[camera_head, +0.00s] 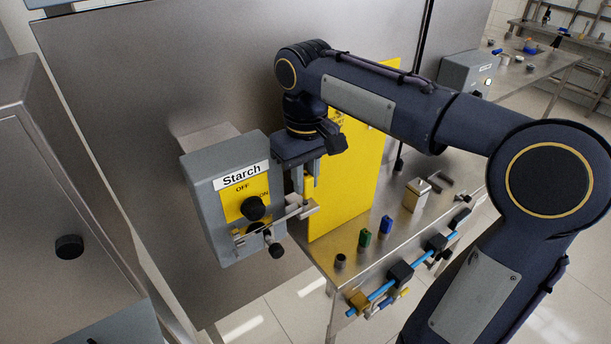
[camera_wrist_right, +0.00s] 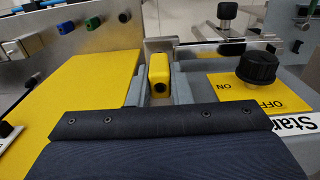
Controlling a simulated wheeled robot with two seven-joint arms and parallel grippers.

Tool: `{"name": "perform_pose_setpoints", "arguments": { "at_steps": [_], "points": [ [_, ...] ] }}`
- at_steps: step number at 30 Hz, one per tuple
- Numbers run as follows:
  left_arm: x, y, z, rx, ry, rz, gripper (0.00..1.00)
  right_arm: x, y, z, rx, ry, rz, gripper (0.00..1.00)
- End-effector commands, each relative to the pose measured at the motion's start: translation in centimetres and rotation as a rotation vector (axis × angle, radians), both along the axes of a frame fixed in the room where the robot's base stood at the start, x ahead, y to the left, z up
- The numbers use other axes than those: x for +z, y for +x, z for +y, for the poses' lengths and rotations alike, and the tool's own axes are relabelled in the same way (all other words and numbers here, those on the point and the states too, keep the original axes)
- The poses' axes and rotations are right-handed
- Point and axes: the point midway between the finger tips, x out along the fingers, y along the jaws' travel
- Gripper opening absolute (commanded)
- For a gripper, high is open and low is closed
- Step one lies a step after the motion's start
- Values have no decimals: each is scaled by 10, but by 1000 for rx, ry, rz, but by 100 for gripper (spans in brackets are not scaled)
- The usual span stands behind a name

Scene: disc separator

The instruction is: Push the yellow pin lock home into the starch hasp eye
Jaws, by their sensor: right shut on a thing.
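My right gripper (camera_head: 308,190) points down beside the grey Starch switch box (camera_head: 222,238), at its right. It is shut on the yellow pin lock (camera_head: 309,186), which also shows in the right wrist view (camera_wrist_right: 159,67) as a yellow block with a dark round hole, between the two grey fingers (camera_wrist_right: 158,88). The metal hasp (camera_head: 292,213) crosses the box front below the black dial (camera_head: 253,207); its right end lies just below the pin lock. In the wrist view the hasp (camera_wrist_right: 210,46) is just beyond the pin lock. Whether the pin sits in the eye is hidden. My left gripper is not in view.
A yellow panel (camera_head: 352,180) stands close behind the gripper, to its right. A steel table (camera_head: 325,257) holds a green piece (camera_head: 365,238), a blue piece (camera_head: 387,224) and a metal padlock-like block (camera_head: 416,194). Blue rods with black clamps (camera_head: 401,272) run along its front.

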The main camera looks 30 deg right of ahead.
Motion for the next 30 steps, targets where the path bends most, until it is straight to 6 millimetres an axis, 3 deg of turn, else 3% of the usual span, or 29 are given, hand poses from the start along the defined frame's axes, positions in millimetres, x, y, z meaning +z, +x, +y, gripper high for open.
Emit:
{"name": "perform_pose_setpoints", "arguments": {
  "at_steps": [25, 26, 30],
  "points": [
    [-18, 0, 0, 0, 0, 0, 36, -27, 0, 0, 1, 0, 2, 0],
    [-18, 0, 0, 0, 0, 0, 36, -26, 0, 0, 1, 0, 2, 20],
    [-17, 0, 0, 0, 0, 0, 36, -26, 0, 0, 1, 0, 2, 38]
  ]
}}
